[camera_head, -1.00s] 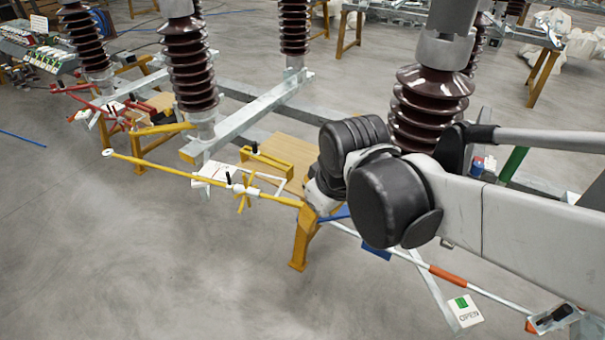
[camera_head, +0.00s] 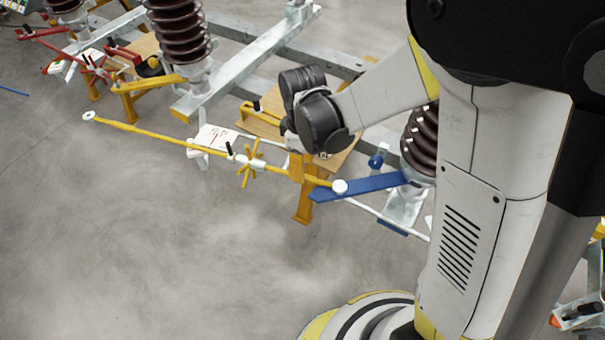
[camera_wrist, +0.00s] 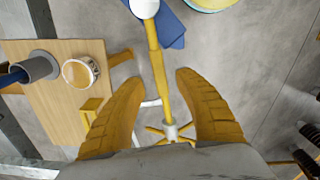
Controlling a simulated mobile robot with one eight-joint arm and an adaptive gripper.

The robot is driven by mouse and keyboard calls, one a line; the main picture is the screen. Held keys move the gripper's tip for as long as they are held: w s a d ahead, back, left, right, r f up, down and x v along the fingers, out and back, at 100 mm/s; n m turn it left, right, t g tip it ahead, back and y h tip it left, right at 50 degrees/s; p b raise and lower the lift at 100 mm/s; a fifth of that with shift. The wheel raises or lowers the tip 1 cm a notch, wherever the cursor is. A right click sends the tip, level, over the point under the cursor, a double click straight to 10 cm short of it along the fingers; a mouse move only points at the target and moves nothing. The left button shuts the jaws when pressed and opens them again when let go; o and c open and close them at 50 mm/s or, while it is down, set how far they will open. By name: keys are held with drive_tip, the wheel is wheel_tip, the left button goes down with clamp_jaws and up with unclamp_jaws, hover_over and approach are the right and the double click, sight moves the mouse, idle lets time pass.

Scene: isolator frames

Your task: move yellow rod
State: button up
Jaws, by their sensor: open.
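My gripper (camera_head: 296,168) is at the rod's right part, between the star handle and the right knob. In the wrist view the rod (camera_wrist: 157,65) passes between the two open yellow fingers of my gripper (camera_wrist: 158,78), with gaps on both sides. The star handle (camera_wrist: 171,131) shows near the palm. The gripper's own fingers are small in the head view.
A blue bar (camera_head: 365,186) lies beside the rod's right end. The wooden bench (camera_head: 345,158) with yellow legs stands behind. Brown ribbed insulators (camera_head: 180,30) and grey steel beams (camera_head: 240,65) stand around. The floor in front is clear.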

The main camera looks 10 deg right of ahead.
drive_tip(key=shift+f+b, duration=0.5)
drive_tip(key=shift+f, duration=1.4)
clamp_jaws()
